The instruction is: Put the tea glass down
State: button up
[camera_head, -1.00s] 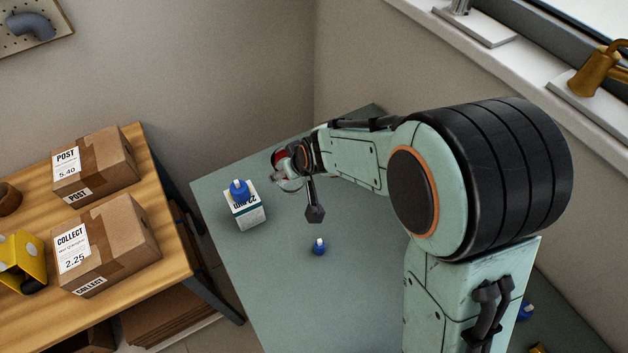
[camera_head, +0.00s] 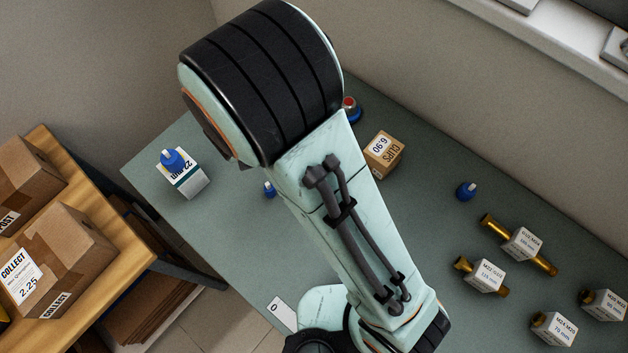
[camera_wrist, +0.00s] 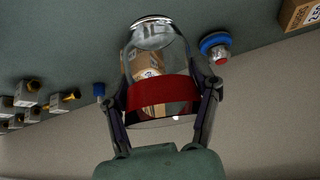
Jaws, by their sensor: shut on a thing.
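The tea glass (camera_wrist: 148,45) is clear with a wide red band. It shows in the wrist view between the two fingers of my gripper (camera_wrist: 163,103), which is shut on it around the band. A cardboard box shows through the glass, with bench surface beyond. I cannot tell whether the glass touches the bench.
Bare bench lies left of my arm.

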jog(key=shift+s+d+r, duration=0.1)
jog(key=shift+s+d, duration=0.35)
jog(key=shift+d, duration=0.1)
jog(key=shift+s+a, duration=0.3)
jog(key=shift+a, duration=0.15)
jog(key=shift+n, duration=0.3)
jog(key=f, duration=0.8)
jog(key=shift+a+f, duration=0.15)
jog(key=shift+a, duration=0.25)
jog(key=o, duration=1.2)
jog(key=shift+f, duration=0.1)
